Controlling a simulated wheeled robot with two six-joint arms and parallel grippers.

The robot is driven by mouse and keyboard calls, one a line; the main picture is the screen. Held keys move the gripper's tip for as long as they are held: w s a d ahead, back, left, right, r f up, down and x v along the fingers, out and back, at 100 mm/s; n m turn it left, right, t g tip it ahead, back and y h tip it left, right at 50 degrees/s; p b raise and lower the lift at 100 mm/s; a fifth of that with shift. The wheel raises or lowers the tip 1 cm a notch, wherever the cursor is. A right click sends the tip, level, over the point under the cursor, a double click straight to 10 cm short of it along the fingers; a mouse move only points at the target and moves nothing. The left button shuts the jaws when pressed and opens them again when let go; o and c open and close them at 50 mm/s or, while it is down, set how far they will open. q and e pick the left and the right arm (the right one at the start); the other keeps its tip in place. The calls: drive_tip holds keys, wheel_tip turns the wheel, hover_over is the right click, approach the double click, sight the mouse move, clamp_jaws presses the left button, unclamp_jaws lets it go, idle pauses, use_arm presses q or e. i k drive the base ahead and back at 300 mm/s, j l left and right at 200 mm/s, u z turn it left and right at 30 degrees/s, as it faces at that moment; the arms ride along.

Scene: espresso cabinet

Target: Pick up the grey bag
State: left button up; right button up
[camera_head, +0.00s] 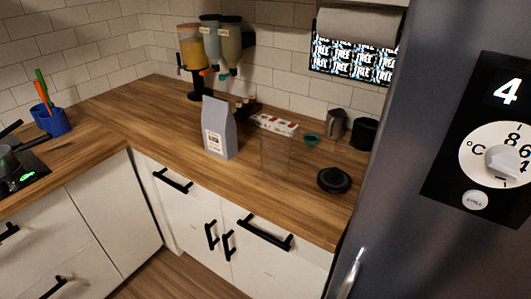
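The grey bag (219,127) stands upright on the wooden countertop, near the middle of the view. It has a pale label on its lower front. Neither of my grippers shows in the head view, so nothing of mine is seen near the bag.
The countertop (110,112) is clear left of the bag. A grey fridge (400,200) stands at right.

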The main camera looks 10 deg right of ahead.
sight(218, 124)
drive_tip(key=i+j+z, duration=0.15)
drive_tip(key=j, duration=0.2)
drive_tip(key=i+j+z, duration=0.3)
drive_tip(key=j, duration=0.4)
drive_tip(key=i+j+z, duration=0.15)
drive_tip(key=j, duration=0.25)
